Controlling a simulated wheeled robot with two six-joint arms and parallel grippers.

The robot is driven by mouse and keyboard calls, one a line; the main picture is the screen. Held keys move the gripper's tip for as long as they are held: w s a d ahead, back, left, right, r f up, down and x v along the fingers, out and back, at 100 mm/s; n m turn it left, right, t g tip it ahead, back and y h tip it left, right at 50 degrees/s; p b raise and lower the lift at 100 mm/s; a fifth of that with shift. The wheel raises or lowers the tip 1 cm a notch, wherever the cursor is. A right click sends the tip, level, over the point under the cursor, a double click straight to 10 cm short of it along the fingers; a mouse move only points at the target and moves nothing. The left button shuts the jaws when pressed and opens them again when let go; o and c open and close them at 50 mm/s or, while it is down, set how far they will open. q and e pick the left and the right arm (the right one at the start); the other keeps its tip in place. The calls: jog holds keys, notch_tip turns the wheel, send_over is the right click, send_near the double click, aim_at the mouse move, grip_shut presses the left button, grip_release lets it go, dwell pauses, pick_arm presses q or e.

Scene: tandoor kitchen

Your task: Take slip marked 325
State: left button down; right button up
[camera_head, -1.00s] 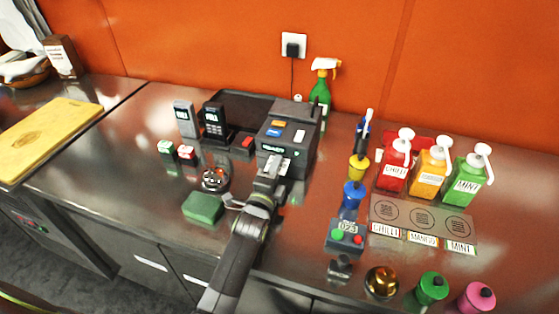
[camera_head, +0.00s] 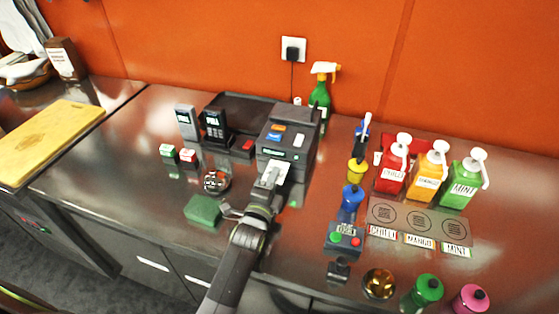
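A white slip (camera_head: 271,171) shows at the front of the dark printer (camera_head: 285,140), just below its lit green display. Any number on the slip is too small to read. My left gripper (camera_head: 264,187) is right at the slip's near end, in front of the printer. The slip covers or blends with the fingertips, so I cannot tell whether they are shut on it. My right gripper is not in view.
A green block (camera_head: 203,209) and a round glass dish (camera_head: 215,181) lie left of my gripper. A blue bottle (camera_head: 353,197) and a button box (camera_head: 345,237) stand to the right. Sauce pumps (camera_head: 393,167) stand farther right. The steel counter's front left is clear.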

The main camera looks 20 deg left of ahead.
pick_arm(q)
jog(key=shift+s+f+p, duration=0.15)
jog(key=shift+s+p, duration=1.1)
jog(key=shift+s, duration=0.45)
jog(key=shift+s+r+p, duration=0.25)
jog(key=shift+r+p, duration=0.5)
jog(key=shift+p, duration=0.15)
jog(key=r+p, duration=0.1)
jog(key=s+r+p, duration=0.1)
jog(key=r+p, duration=0.1)
jog(key=p, duration=0.1)
jog(key=shift+s+a+r, duration=0.1)
jog(key=shift+s+r, duration=0.05)
jog(key=shift+s, duration=0.15)
